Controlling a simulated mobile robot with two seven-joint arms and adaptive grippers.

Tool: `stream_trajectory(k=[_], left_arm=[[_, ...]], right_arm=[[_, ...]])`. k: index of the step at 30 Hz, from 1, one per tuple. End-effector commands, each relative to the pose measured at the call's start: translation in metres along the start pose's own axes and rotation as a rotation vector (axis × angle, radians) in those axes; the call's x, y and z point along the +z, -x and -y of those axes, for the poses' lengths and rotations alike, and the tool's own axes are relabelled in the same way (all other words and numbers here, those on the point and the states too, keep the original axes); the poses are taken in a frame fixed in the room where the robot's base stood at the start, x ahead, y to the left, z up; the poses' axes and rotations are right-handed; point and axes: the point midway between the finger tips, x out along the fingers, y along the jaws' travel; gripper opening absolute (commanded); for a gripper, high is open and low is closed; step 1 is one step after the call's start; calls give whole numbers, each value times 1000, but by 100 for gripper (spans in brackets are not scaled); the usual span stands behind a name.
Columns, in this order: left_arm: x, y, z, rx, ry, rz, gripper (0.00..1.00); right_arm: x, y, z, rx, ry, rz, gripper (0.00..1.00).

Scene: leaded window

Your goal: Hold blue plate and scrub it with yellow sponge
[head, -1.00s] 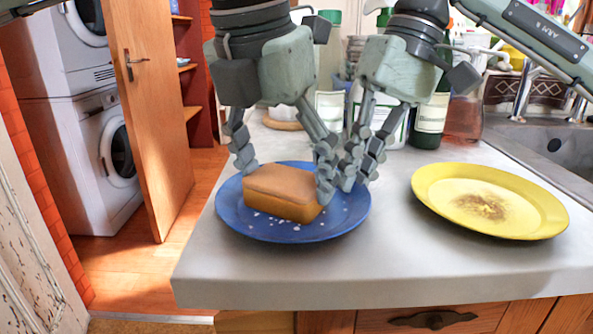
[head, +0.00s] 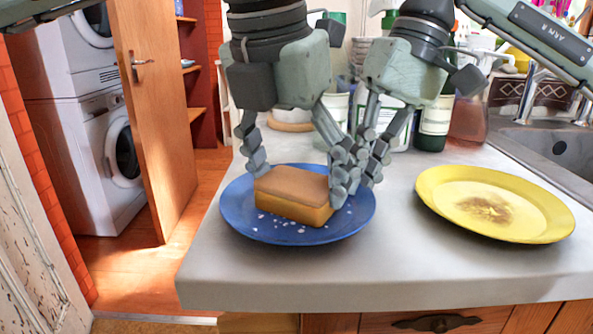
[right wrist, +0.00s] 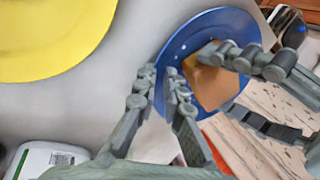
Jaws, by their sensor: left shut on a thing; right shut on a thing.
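The blue plate (head: 235,222) lies at the near left of the counter, with white specks on it. The sponge (head: 290,197), brown on top and yellow below, rests on the plate. My left gripper (head: 297,180) is shut on the sponge, a finger at either side. My right gripper (head: 362,176) is shut on the plate's far right rim. In the right wrist view the blue plate (right wrist: 180,45) has its rim between my right gripper's fingers (right wrist: 160,92). The sponge (right wrist: 207,85) is partly hidden there by my left gripper's fingers (right wrist: 235,85).
A yellow plate (head: 540,205) with a brown stain lies to the right on the counter (head: 330,275). Bottles and containers, including a dark green bottle (head: 434,120), stand behind the grippers. The sink (head: 560,145) is at the far right.

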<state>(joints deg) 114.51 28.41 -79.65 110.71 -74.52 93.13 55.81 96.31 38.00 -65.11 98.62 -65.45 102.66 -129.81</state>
Motion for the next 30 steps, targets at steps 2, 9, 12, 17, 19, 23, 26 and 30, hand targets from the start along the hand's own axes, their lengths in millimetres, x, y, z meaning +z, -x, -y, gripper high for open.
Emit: stream_trajectory(k=[2,9,12,17,19,23,26,30], left_arm=[[-6,1,3,0,-3,-3,63],[-6,1,3,-1,0,-2,63],[-1,0,1,-1,0,-2,63],[8,-3,-5,0,0,-1,63],[10,-4,-6,0,0,-2,63],[9,-4,-6,0,-1,-2,63],[5,-3,-4,1,-2,-2,63],[-2,0,1,1,-3,-3,63]], right_arm=[[-1,0,-1,1,-2,-2,0],[-1,0,-1,1,-3,-2,0],[-1,0,-1,1,-3,-2,0],[-1,0,-1,1,-3,-2,0],[-1,0,-1,1,-3,-1,0],[0,0,-1,1,-2,-1,0],[0,0,-1,1,-2,-1,0],[0,0,-1,1,-2,-1,0]])
